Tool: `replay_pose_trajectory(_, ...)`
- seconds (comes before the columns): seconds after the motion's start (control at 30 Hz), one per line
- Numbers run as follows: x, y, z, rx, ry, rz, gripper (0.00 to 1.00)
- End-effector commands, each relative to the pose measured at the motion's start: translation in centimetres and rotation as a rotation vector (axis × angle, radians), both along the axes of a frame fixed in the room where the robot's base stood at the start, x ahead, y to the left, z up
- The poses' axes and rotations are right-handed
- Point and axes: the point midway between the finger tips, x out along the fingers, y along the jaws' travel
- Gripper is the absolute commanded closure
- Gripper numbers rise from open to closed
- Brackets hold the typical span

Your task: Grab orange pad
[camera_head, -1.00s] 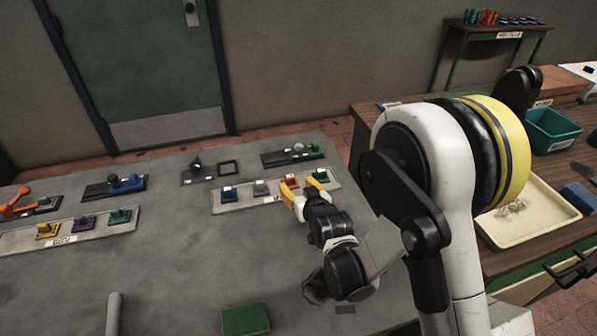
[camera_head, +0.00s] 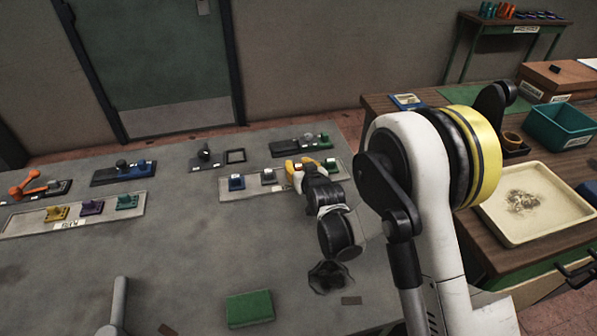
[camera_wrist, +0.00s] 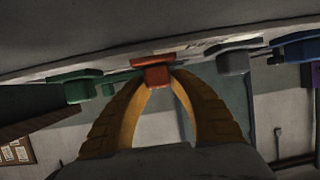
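The orange pad (camera_wrist: 153,62) sits in a row of coloured pads in the wrist view, between a green pad (camera_wrist: 78,86) and a grey one (camera_wrist: 234,58). My gripper (camera_wrist: 157,77) has its yellow fingers closed in on both sides of the orange pad's knob. In the head view my gripper (camera_head: 304,161) is over the right part of the light rack (camera_head: 250,192), and its fingers mostly hide the orange pad. The pad appears level with its neighbours, still at the rack.
A blue pad (camera_head: 237,182) and a grey pad (camera_head: 269,176) stand left of my gripper, a green pad (camera_head: 330,165) close right. A green block (camera_head: 250,308) lies in front. The table's middle is clear.

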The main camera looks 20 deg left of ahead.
Motion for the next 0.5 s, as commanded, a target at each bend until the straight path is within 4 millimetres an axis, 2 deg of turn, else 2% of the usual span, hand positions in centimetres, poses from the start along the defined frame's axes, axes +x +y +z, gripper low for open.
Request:
replay_pose_trajectory(0.03,-0.01,-0.01,0.00,0.000,0.000,0.000,0.92)
replay_pose_trajectory(0.07,-0.01,-0.01,0.00,0.000,0.000,0.000,1.00)
replay_pose_trajectory(0.5,-0.01,-0.02,0.15,0.000,0.000,0.000,1.00)
